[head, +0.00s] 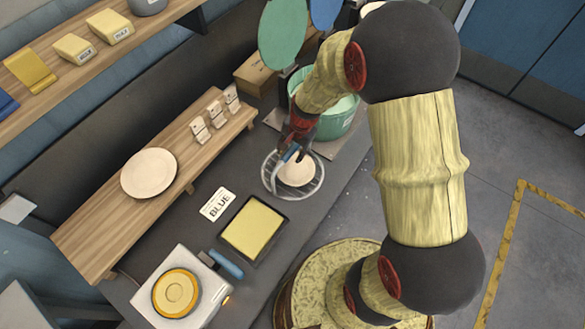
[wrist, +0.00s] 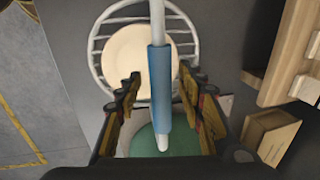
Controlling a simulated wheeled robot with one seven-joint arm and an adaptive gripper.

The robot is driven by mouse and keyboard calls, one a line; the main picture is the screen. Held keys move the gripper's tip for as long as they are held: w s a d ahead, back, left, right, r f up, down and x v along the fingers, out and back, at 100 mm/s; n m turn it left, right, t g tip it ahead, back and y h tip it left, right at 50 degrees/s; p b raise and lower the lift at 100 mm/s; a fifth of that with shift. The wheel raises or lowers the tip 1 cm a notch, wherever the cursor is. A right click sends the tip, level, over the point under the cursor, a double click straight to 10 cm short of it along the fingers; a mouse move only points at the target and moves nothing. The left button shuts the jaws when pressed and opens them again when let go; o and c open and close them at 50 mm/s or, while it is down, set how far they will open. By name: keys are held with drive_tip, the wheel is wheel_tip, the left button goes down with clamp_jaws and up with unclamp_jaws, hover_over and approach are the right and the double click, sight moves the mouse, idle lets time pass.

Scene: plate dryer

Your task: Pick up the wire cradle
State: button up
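The wire cradle (head: 318,188) is a round wire rack on the dark counter, with a cream plate (head: 297,173) lying in it. A metal handle with a blue grip (wrist: 160,88) rises from it. My gripper (head: 296,143) is above the cradle in the head view. In the wrist view my gripper (wrist: 160,92) is open, with one finger on each side of the blue grip. Gaps show between the grip and both fingers. In the head view the arm and fingers partly hide the handle's top.
A green tub (head: 338,118) stands close behind the cradle. A wooden shelf board (head: 100,220) with a plate (head: 148,173) and small labelled blocks runs along the left. A yellow-filled tray (head: 254,228), a BLUE card (head: 217,204) and a white device (head: 205,295) lie nearer.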

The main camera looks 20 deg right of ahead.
drive_tip(key=c, duration=0.3)
clamp_jaws()
idle(0.4)
